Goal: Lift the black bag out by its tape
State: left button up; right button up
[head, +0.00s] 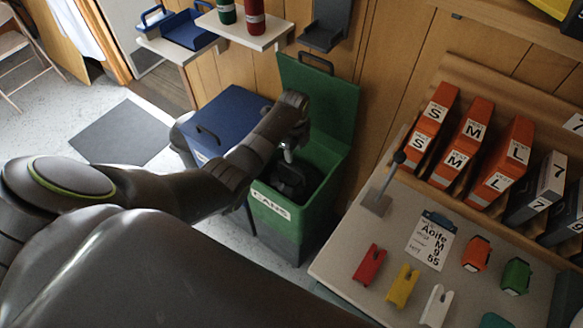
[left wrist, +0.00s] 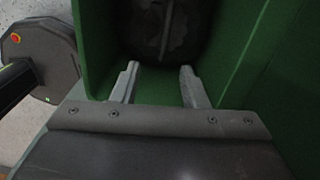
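The black bag (head: 292,184) sits low inside the open green bin (head: 323,192), which has a white label on its front. In the left wrist view the bag (left wrist: 150,28) is dark and lies just beyond my fingertips, with a thin paler strip running down it that may be the tape. My left gripper (head: 287,154) reaches down into the bin's mouth over the bag. In the left wrist view the gripper (left wrist: 158,82) is open, with nothing between its fingers. My arm hides part of the bin and bag. My right gripper is not in view.
The bin's raised green lid (head: 320,95) stands behind it against the wooden wall. A blue lidded bin (head: 232,112) stands close on the left. A grey table (head: 345,250) with orange boxes (head: 470,133) and coloured clips is on the right. Shelves (head: 262,38) hang above; a dark mat (head: 120,130) lies on the floor.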

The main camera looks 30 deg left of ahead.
aim_at(295, 170)
pick_arm(q)
jog(key=shift+m, duration=0.4)
jog(key=f+b, duration=0.7)
jog(key=w+f+b, duration=0.1)
jog(key=f+b, duration=0.3)
jog(key=shift+d+f+b, duration=0.1)
jog(key=shift+f+b, duration=0.2)
jog(key=shift+f, duration=0.45)
grip_shut()
jog(key=shift+r, duration=0.1)
dwell(0.6)
